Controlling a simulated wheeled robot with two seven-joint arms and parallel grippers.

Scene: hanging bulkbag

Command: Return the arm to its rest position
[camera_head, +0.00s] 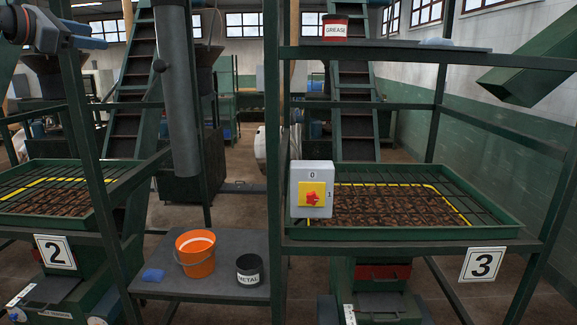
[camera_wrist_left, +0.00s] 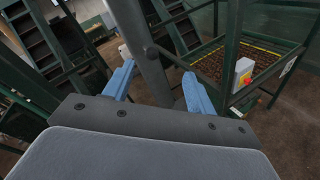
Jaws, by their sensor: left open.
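My left gripper (camera_head: 92,36) is at the upper left of the head view, its arm coming in from the left. Its two blue fingers are spread in the left wrist view (camera_wrist_left: 157,78), with nothing held between them. A thick grey pipe (camera_head: 180,100) hangs upright to the right of the gripper. In the left wrist view the pipe (camera_wrist_left: 150,60) appears beyond and between the fingertips. It looks apart from them, but the distance is hard to tell. My right gripper is not in view.
Green frame posts stand near the gripper. A low table (camera_head: 225,245) holds an orange bucket (camera_head: 196,262), a METAL can (camera_head: 249,272) and a blue cloth (camera_head: 153,275). A switch box (camera_head: 311,190) sits by the right sieve tray (camera_head: 420,232). A GREASE can (camera_head: 335,29) stands on the upper shelf (camera_head: 390,44).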

